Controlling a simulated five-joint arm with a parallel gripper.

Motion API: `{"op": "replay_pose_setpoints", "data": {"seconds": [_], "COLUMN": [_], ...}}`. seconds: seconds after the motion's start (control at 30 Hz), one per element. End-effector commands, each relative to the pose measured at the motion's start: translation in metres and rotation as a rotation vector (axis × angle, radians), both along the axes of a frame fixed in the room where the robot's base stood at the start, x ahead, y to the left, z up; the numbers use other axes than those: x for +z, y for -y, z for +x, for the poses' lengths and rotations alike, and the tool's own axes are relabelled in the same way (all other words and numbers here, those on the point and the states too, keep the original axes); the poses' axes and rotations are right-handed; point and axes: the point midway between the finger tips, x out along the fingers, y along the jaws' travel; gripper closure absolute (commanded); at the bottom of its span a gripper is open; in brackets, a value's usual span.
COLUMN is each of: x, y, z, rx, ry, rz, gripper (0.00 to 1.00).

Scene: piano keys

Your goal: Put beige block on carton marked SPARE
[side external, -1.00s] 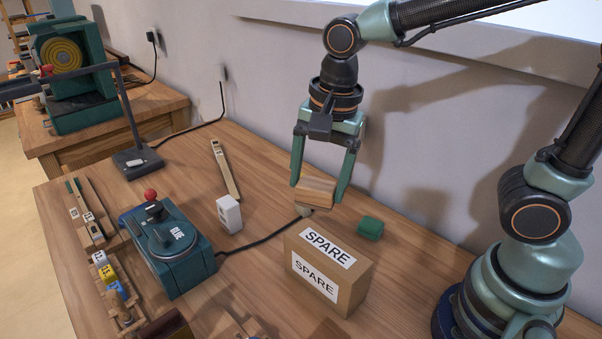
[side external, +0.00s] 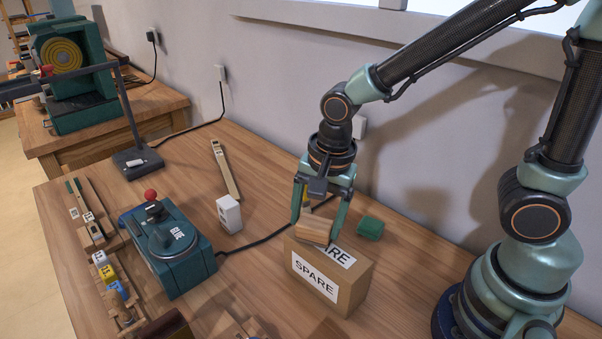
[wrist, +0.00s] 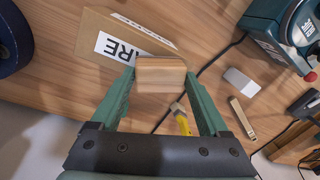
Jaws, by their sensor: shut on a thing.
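The beige block (side external: 312,230) is a wood-coloured block held between the two fingers of my gripper (side external: 318,226). In the wrist view the block (wrist: 160,76) sits between the green fingertips. The carton marked SPARE (side external: 318,284) is a brown box on the table with white SPARE labels on its top and front. The block is at the carton's top, toward its left and back edge, and covers part of the top label. I cannot tell whether block and carton touch. The carton also shows in the wrist view (wrist: 91,36), partly behind the block.
A green block (side external: 370,228) lies right of my gripper, behind the carton. A white block (side external: 229,214) and a teal machine with a red knob (side external: 170,250) stand to the left. A yellow-handled tool (wrist: 182,122) lies behind the carton. A black cable crosses the table.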

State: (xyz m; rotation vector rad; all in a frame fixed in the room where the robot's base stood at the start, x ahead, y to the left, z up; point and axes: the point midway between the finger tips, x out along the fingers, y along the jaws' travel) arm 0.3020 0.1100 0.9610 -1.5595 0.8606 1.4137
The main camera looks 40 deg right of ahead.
Motion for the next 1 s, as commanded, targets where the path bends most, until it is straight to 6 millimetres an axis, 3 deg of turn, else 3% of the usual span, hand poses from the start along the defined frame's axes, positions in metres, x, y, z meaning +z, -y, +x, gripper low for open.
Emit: {"op": "replay_pose_setpoints", "data": {"seconds": [0.07,0.1,0.13,0.4,0.57,1.0], "x": [-0.002,-0.002,-0.002,-0.001,0.011,0.095], "y": [0.000,0.000,0.000,0.000,0.000,0.004], "z": [0.000,0.000,0.000,0.000,0.000,-0.011], "rx": [0.000,0.000,0.000,0.000,0.000,0.000], "ry": [-0.001,-0.001,-0.001,0.000,0.005,0.005], "rz": [0.000,0.000,0.000,0.000,0.002,0.002], "gripper": [0.77,0.10,0.00,0.00,0.00,0.00]}}
